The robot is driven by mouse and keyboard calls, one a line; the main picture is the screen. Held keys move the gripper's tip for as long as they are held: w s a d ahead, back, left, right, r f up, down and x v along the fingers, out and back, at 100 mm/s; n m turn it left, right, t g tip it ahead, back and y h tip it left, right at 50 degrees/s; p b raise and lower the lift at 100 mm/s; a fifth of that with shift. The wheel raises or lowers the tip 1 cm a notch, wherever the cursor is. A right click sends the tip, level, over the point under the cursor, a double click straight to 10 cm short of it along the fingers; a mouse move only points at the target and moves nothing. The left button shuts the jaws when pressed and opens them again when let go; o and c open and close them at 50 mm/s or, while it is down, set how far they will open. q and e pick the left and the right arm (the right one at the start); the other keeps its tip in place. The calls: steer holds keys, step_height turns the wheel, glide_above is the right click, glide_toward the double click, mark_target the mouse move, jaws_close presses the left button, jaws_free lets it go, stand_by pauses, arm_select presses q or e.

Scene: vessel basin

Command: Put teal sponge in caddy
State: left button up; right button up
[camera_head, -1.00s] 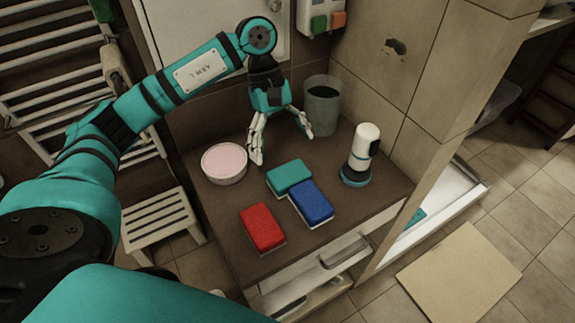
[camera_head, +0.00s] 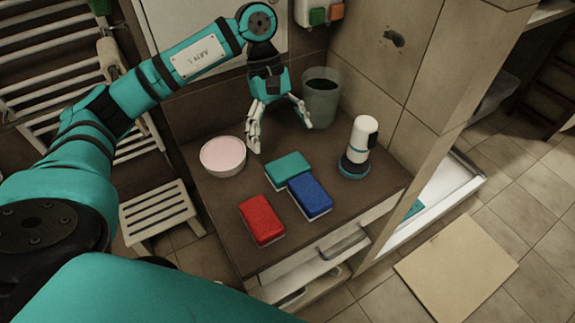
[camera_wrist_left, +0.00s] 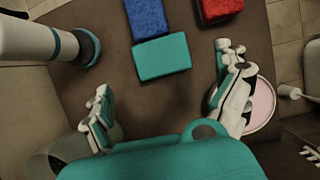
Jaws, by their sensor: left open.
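The teal sponge (camera_head: 287,168) lies flat on the brown counter, touching or nearly touching the blue sponge. It also shows in the left wrist view (camera_wrist_left: 162,57). My left gripper (camera_head: 281,137) is open and empty, with fingers pointing down. It hangs just behind the teal sponge in the head view. In the left wrist view the sponge lies between and beyond the spread fingertips. An open grey-green cup-like container (camera_head: 320,97) stands at the back right corner; I cannot tell whether it is the caddy. My right gripper is not in view.
A blue sponge (camera_head: 311,196) and a red sponge (camera_head: 262,220) lie in front. A pink-topped white bowl (camera_head: 223,156) stands left of the gripper. A white bottle-like device (camera_head: 359,147) stands right. The tiled wall (camera_head: 400,75) bounds the right back. The counter's front right is clear.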

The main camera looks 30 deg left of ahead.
mark_target(287, 165)
arm_select(q)
steer(key=x, duration=0.3)
steer(key=shift+d+f, duration=0.1)
steer(key=shift+f, duration=0.1)
steer(key=p+x, duration=0.1)
steer(key=x, duration=0.1)
steer(key=p+x, duration=0.1)
steer(key=x, duration=0.1)
steer(key=shift+f, duration=0.45)
steer(key=shift+s+f, duration=0.1)
steer(key=shift+f, duration=0.3)
steer(key=c, duration=0.6)
steer(key=shift+c, duration=0.5)
